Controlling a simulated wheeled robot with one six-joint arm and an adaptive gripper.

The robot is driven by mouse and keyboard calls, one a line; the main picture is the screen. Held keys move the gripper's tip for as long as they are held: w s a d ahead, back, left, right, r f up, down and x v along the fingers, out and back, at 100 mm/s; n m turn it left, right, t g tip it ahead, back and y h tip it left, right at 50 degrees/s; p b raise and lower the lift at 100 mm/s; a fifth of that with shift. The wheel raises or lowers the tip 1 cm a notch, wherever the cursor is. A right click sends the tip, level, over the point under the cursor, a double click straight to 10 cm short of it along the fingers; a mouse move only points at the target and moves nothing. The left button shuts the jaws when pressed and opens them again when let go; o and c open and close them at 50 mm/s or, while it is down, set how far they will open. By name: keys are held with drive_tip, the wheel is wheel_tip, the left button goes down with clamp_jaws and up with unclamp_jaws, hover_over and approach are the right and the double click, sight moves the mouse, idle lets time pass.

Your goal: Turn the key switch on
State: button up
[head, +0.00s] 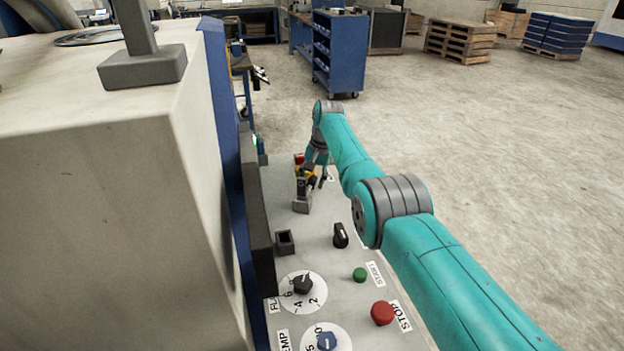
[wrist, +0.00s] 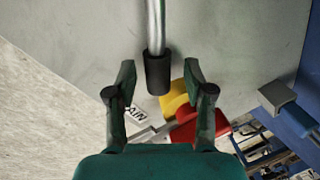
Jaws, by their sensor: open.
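My gripper (wrist: 159,75) is open in the wrist view, with its two dark green fingers apart and a metal rod with a black end (wrist: 158,72) showing between them. I cannot tell whether they touch it. A yellow and red switch (wrist: 195,118) lies beyond the right finger, partly hidden, beside a label of which "AIN" is readable. In the head view my gripper (head: 316,176) is at the panel's far end, by the same red and yellow part. A black knob with a pale mark (head: 340,235) stands nearer on the panel. I cannot tell which part is the key switch.
The grey panel (head: 325,268) carries a green START button (head: 360,274), a red STOP button (head: 382,313), two numbered dials and a dark square block (head: 285,242). A large pale machine housing (head: 90,200) rises along the left. Open floor lies to the right.

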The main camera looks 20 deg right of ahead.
wheel_tip(320, 180, up, 12)
drive_tip(key=s+d, duration=0.1)
drive_tip(key=d, duration=0.1)
drive_tip(key=shift+f, duration=0.2)
drive_tip(key=shift+s, duration=0.15)
idle(0.3)
